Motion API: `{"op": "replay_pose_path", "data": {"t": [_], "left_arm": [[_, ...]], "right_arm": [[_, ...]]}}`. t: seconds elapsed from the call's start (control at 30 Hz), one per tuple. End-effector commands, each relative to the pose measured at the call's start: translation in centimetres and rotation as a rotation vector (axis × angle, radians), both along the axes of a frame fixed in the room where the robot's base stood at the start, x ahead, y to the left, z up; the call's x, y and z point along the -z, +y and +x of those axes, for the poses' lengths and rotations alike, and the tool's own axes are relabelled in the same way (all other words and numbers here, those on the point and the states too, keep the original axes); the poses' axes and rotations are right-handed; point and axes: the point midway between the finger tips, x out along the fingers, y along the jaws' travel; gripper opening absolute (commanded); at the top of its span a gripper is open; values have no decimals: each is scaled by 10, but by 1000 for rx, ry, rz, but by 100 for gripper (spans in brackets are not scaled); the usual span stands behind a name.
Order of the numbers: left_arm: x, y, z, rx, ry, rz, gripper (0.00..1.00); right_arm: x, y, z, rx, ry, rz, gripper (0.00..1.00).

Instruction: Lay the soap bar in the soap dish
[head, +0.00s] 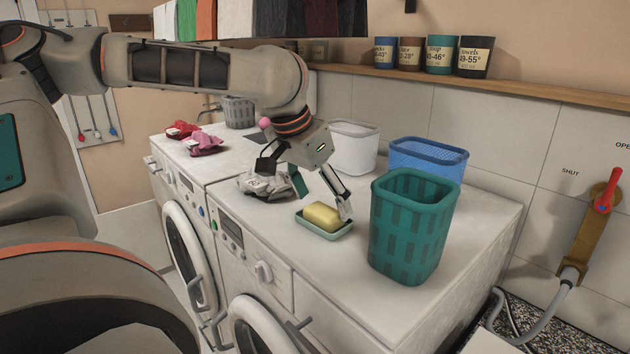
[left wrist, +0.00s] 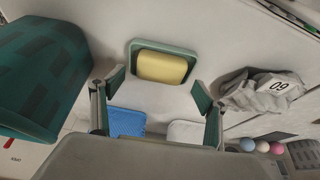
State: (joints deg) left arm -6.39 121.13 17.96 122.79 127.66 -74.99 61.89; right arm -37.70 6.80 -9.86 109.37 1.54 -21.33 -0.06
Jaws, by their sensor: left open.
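The yellow soap bar (head: 323,217) lies in the pale green soap dish (head: 337,234) on the white machine top. In the left wrist view the soap bar (left wrist: 163,68) rests inside the rim of the dish (left wrist: 189,50), ahead of the fingers. My left gripper (head: 309,193) is open, with its fingers spread just behind and above the dish. It also shows in the left wrist view (left wrist: 158,95) with nothing between its fingers. One finger overlaps the dish's right end in the head view; I cannot tell if it touches. My right gripper is not in view.
A teal basket (head: 412,225) stands right of the dish, with a blue basket (head: 428,158) and a white basket (head: 352,147) behind. A grey cloth (head: 262,186) lies to the left. Red and pink cloths (head: 205,143) lie farther left.

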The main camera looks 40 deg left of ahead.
Motion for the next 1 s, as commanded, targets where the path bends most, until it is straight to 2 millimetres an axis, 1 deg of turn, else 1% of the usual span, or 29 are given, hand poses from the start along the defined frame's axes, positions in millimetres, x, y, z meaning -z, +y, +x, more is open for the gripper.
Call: {"op": "replay_pose_path", "data": {"t": [0.17,0.4,0.6,0.77,1.0], "left_arm": [[-24,1,-8,0,-6,3,74],[-70,1,-28,-2,-6,3,74],[-96,1,-39,-2,-3,2,74],[-105,1,-43,0,-1,1,74],[-106,1,-44,0,0,0,74]], "right_arm": [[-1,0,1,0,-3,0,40],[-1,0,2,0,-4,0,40],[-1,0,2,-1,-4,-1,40],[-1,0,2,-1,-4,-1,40],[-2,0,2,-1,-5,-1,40]]}}
